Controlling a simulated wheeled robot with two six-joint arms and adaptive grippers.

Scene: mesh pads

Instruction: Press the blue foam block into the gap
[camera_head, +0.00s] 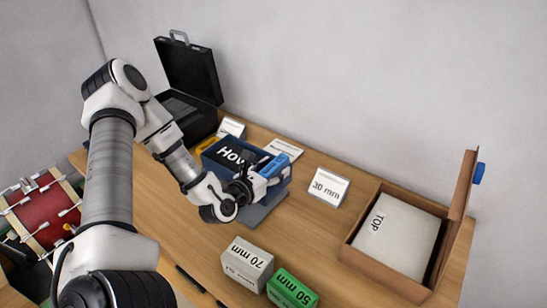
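A bright blue foam block (275,165) shows at the right end of a dark blue box (215,152) on the table. The gap is hidden, and how deep the block sits is unclear. My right gripper is not in view.
A "30 mm" card (327,187) stands behind. A grey "70 mm" block (247,264) and a green "50 mm" block (292,290) lie at the front edge. An open cardboard box (352,243) is on the right, an open black case (188,68) at back left.

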